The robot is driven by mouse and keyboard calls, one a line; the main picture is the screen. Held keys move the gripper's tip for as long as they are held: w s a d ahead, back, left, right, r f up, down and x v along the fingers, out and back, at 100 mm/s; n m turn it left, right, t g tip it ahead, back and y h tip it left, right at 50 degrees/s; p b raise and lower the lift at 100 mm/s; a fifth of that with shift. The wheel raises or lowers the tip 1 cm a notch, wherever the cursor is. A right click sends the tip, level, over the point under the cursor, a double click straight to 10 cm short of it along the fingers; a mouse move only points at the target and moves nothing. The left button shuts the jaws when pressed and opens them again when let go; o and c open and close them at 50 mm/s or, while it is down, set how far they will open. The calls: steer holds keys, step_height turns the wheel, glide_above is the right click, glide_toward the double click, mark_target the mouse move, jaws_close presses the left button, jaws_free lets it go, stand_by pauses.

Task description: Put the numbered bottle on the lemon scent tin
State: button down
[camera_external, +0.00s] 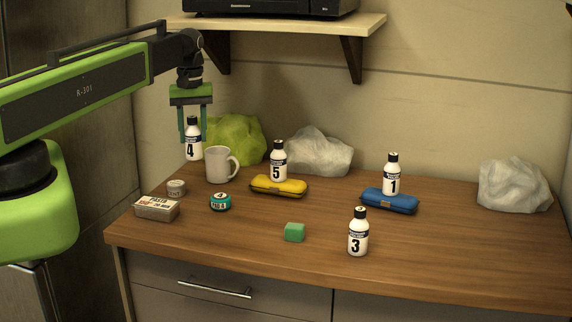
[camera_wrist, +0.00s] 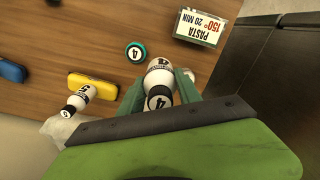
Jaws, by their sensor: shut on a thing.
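My gripper (camera_external: 193,138) is shut on a white bottle with a black cap and the number 4 (camera_external: 193,152). It holds the bottle upright, seemingly above the table at the back left, beside the mug. In the wrist view the bottle's cap (camera_wrist: 158,100) shows a 4 between the fingers. A small grey tin (camera_external: 176,187) stands at the left of the table; its label seems to end in "CENT", and the rest is unreadable. A teal tin (camera_external: 220,202) with a 4 on its lid stands to its right and nearer the front; it also shows in the wrist view (camera_wrist: 135,52).
A white mug (camera_external: 217,166) stands close right of the held bottle. A pasta box (camera_external: 157,208) is at the front left. Bottles 5 (camera_external: 278,162) and 1 (camera_external: 392,176) stand on yellow and blue cases.

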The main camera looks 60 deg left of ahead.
steer(key=s+a+f+b, duration=0.1)
steer(key=a+f+b, duration=0.2)
steer(key=s+a+f+b, duration=0.1)
steer(key=a+f+b, duration=0.2)
steer(key=f, duration=0.1)
steer(key=s+a+f+b, duration=0.1)
steer(key=a+f+b, duration=0.2)
steer(key=a+b, duration=0.1)
steer(key=shift+s+a+f, duration=0.1)
steer(key=shift+f, duration=0.3)
steer(key=shift+r, duration=0.2)
steer(key=shift+f, duration=0.15)
steer(key=c, duration=0.8)
jaws_free()
steer(key=shift+c, duration=0.2)
step_height(320, 180, up, 8)
steer(key=p, duration=0.8)
